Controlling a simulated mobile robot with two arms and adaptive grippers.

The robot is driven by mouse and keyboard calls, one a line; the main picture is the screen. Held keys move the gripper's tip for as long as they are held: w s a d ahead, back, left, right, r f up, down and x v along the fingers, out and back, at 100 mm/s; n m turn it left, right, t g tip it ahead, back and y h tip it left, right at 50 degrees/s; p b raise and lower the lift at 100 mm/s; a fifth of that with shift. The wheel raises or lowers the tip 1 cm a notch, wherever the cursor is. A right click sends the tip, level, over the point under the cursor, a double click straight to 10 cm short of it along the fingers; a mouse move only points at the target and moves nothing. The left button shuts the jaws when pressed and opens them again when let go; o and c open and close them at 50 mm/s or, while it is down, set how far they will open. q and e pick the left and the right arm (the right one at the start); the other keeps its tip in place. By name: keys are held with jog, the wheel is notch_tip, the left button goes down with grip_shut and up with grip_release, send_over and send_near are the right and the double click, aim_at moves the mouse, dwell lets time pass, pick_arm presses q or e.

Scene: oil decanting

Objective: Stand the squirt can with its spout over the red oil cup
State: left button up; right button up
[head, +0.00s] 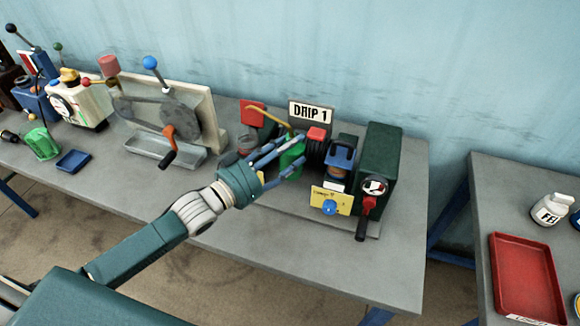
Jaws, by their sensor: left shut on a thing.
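My left gripper (286,160) is shut on the green squirt can (291,157), on the machine at the middle of the table. The fingers hide part of the can. Its thin yellow-orange spout (268,117) rises from the can and curves up to the left. The spout's tip shows in front of an upright red flap (256,114) above a greyish cup-like part (246,143). I take this as the red oil cup, but cannot tell whether the tip is over its opening. Another red part (317,133) shows right of the can. My right gripper is not in view.
A "DRIP 1" sign (311,113) stands behind the can. A blue-topped cup (341,156), a yellow tag (331,200) and a dark green housing (378,165) stand to the right. A belt machine (180,112) stands left. The table front is clear.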

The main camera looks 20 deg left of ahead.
pick_arm(q)
notch_tip(320, 180, down, 6)
jog(key=shift+f, duration=0.25)
jog(key=o, duration=1.4)
jog(key=shift+f, duration=0.1)
jog(key=shift+s, duration=0.1)
jog(key=b+v, duration=0.1)
jog(key=v, duration=1.1)
